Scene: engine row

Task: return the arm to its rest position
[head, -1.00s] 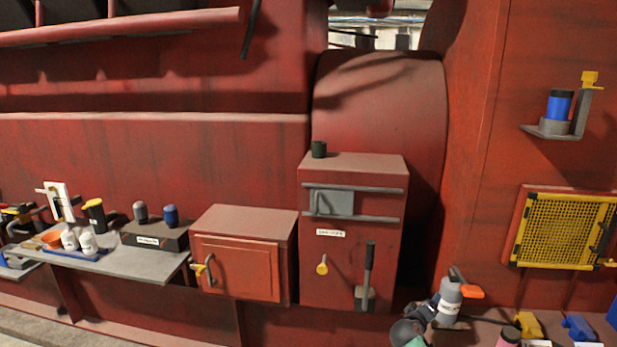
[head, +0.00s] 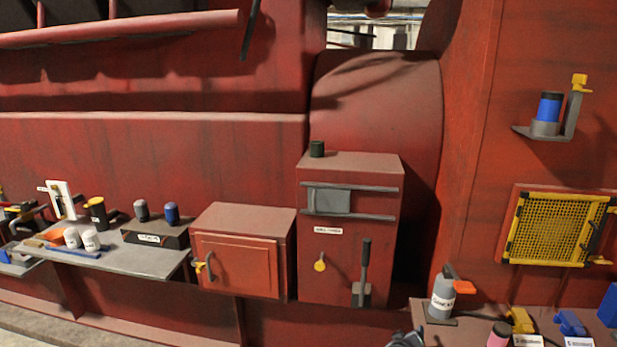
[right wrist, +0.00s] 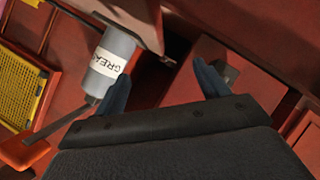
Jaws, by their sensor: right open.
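My right arm shows only as a dark part at the bottom edge of the head view. In the right wrist view my right gripper (right wrist: 164,72) has its two dark blue fingers spread wide, with nothing held between them. A grey grease bottle (head: 442,298) with a white label and an orange lever stands upright on the right-hand shelf. In the right wrist view the grease bottle (right wrist: 112,55) is beside the left finger, which partly overlaps it. I cannot tell the gap between them. My left gripper is not in view.
The right-hand shelf (head: 468,330) holds a pink-capped bottle (head: 499,334) and yellow and blue items. A red cabinet (head: 348,240) with a lever stands at the centre. A yellow mesh guard (head: 555,228) is on the wall. A grey shelf (head: 130,262) with bottles is at left.

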